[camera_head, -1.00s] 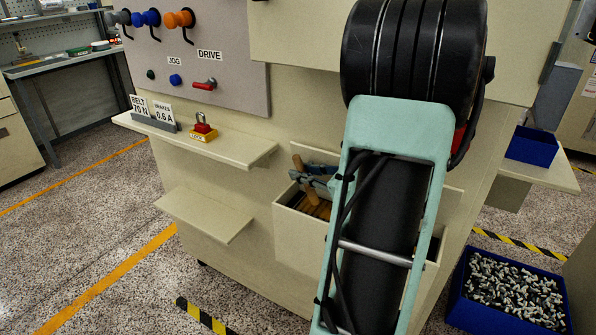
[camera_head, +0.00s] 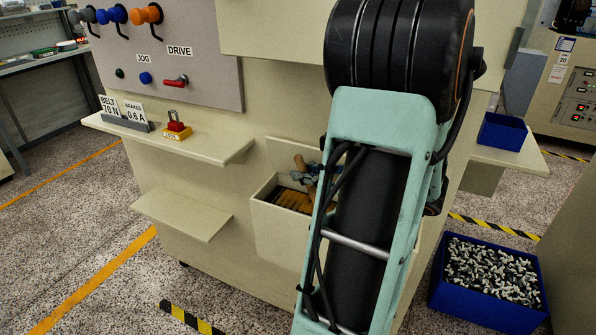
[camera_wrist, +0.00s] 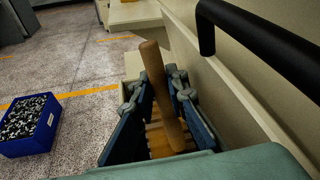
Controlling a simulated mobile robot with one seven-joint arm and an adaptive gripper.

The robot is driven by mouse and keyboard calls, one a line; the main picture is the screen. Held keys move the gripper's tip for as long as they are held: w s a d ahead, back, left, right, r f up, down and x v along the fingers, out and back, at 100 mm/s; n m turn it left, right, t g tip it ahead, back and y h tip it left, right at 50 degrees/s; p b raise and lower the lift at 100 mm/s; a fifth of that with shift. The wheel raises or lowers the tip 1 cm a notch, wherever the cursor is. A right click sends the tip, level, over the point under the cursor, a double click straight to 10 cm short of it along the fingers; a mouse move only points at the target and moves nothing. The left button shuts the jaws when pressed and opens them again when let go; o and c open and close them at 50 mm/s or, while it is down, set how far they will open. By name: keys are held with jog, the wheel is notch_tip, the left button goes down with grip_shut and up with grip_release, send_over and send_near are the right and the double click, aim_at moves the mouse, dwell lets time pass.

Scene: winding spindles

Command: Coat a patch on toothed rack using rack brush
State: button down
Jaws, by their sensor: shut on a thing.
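The rack brush shows as a wooden handle (camera_wrist: 157,85) in the wrist view, standing tilted between my fingers. Its lower end and bristles are hidden. My gripper (camera_wrist: 160,92) is shut on this handle. In the head view my gripper (camera_head: 314,178) is partly behind my arm, over the open beige box (camera_head: 277,230), and the handle top (camera_head: 300,161) sticks up beside it. I cannot make out a toothed rack in either view.
Brown slatted things (camera_head: 293,200) lie in the box. Beige shelves (camera_head: 185,213) jut out on the left, one bearing a red and yellow padlock piece (camera_head: 176,128). A blue bin of metal parts (camera_head: 490,285) stands on the floor at right. A black bar (camera_wrist: 255,40) crosses the wrist view's upper right.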

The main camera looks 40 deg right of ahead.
jog(key=shift+s+d+f+b, duration=0.15)
jog(key=shift+s+d, duration=0.9)
jog(key=shift+s, duration=1.5)
jog(key=shift+s+d+r+b, duration=0.1)
jog(key=shift+s+d+b, duration=0.15)
jog(key=shift+s+d, duration=1.6)
jog(key=shift+s+d+f+b, duration=0.1)
jog(key=shift+s+d+b, duration=0.15)
jog(key=shift+s, duration=3)
jog(key=s, duration=0.1)
jog(key=s+d, duration=0.1)
jog(key=s, duration=0.1)
jog(key=shift+s+d, duration=0.25)
jog(key=shift+r, duration=0.2)
notch_tip(320, 180, up, 6)
jog(key=p, duration=0.5)
jog(key=shift+p, duration=0.35)
notch_tip(320, 180, up, 3)
jog(key=p, duration=0.2)
jog(key=shift+p, duration=0.3)
